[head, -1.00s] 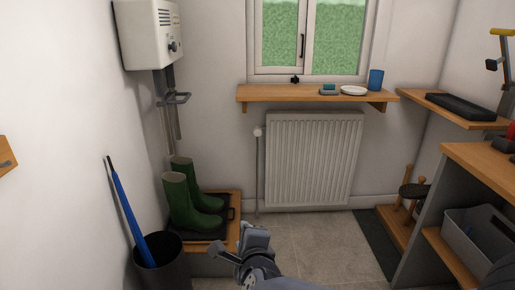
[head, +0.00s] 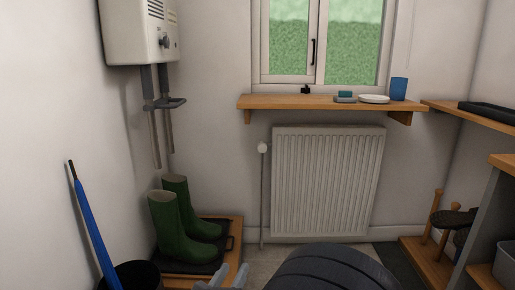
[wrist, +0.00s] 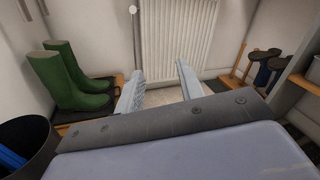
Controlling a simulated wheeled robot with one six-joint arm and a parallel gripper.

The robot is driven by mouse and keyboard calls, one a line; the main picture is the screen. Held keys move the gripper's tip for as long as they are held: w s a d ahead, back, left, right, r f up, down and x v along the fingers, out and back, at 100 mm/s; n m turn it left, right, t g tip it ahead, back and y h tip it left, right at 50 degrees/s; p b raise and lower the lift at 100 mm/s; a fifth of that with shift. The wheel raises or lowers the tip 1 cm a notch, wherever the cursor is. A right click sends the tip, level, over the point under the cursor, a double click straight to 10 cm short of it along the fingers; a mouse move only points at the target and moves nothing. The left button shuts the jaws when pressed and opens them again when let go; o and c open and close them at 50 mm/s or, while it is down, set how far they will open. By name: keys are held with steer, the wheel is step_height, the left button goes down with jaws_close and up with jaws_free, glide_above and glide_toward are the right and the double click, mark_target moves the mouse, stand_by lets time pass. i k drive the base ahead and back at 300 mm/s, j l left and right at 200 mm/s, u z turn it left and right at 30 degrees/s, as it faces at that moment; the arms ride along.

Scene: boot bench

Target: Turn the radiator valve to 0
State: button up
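The radiator valve (head: 262,148) is a small white knob on top of a thin vertical pipe, at the upper left of the white ribbed radiator (head: 328,182). Its number marks are too small to read. In the wrist view the valve (wrist: 132,9) shows at the top edge, beside the radiator (wrist: 180,40). My gripper (wrist: 158,78) is open and empty, with its two fingers apart, pointing towards the radiator. It is well short of the valve and lower than it. In the head view my arm covers part of the floor at the bottom.
A wooden shelf (head: 300,103) with small items runs above the radiator. Green boots (head: 181,222) stand on a tray at the left, near a dark bin (head: 136,275) holding a blue umbrella (head: 93,232). A bench (head: 492,225) stands at the right. The floor before the radiator looks clear.

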mark_target(262, 146)
steer(key=i+l+u, duration=0.3)
steer(key=i+l, duration=0.5)
steer(key=i, duration=0.4)
steer(key=i+l+u, duration=0.25)
steer(key=i+l, duration=0.85)
